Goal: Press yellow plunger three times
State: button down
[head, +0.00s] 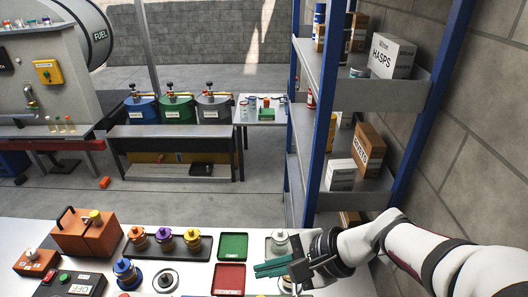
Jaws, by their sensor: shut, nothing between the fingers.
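Three small plunger cans stand in a row on a dark tray (207,251) on the white table. The yellow one (192,239) is at the right end, beside the purple one (163,237) and the orange one (138,238). All look upright. My gripper (256,270) has teal fingers pointing left. It is shut and empty, to the right of and nearer than the yellow plunger can, and apart from it. It appears over or near the red tray; its height above the table is hard to tell.
A green tray (233,246) and a red tray (229,279) lie right of the cans. A blue can (125,272), a grey round disc (165,281) and an orange box (86,235) are on the left. A grey can (279,242) stands behind my gripper. Blue-posted shelves rise beyond the table.

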jog(key=shift+f, duration=0.1)
jog(key=shift+f, duration=4.35)
jog(key=shift+f, duration=0.4)
jog(key=shift+f, duration=1.35)
jog(key=shift+r, duration=1.8)
jog(key=shift+r, duration=2.5)
